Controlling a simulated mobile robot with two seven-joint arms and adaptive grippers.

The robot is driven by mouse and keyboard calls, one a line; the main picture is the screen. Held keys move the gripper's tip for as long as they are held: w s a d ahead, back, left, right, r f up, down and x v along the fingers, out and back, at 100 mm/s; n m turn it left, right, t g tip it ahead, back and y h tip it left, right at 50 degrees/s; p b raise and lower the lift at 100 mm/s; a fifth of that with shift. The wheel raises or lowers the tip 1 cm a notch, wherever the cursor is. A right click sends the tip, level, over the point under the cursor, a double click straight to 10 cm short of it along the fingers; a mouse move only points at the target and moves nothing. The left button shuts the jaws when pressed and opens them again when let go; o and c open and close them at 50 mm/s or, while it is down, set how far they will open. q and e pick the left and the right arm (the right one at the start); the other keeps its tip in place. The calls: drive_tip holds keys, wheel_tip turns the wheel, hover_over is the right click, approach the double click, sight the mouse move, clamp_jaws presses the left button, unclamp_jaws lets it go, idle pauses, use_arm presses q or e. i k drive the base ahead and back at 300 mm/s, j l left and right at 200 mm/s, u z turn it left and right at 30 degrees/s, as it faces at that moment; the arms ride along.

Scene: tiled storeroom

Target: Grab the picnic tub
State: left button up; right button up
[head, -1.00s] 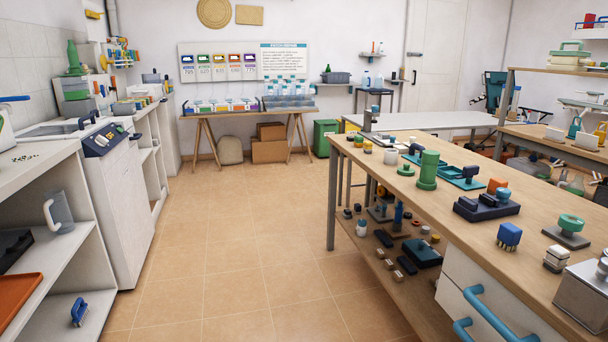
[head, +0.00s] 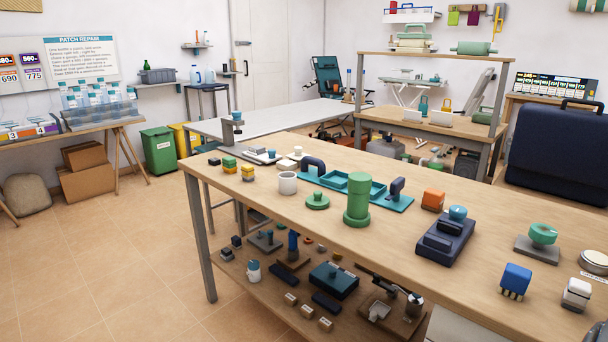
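Nothing in the head view is marked as the picnic tub, and I cannot tell for sure which thing it is. A large dark blue box with a black carrying handle (head: 560,155) stands at the right, beyond the wooden workbench; its lower part is hidden by the bench. A small dark grey tub (head: 157,76) sits on a wall shelf at the back left. A green bin (head: 159,151) stands on the floor beneath that shelf. Neither of my grippers is in view.
The long wooden workbench (head: 300,225) fills the right foreground, with stamps, a green cylinder (head: 357,199) and teal trays on top. Its lower shelf holds small items. A white table (head: 280,122) stands behind it. Tiled floor (head: 120,235) is clear at left.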

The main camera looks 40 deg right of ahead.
sight(287, 180)
drive_tip(key=i+j+z, duration=0.1)
drive_tip(key=i+z, duration=0.3)
drive_tip(key=i+j+z, duration=0.2)
drive_tip(key=z, duration=0.2)
drive_tip(key=i+j+z, duration=0.25)
drive_tip(key=z, duration=0.15)
drive_tip(key=i+j+z, duration=0.15)
drive_tip(key=z, duration=0.25)
drive_tip(key=i+j+z, duration=0.1)
drive_tip(key=j+z, duration=0.7)
drive_tip(key=i+l, duration=0.05)
drive_tip(key=l, duration=0.05)
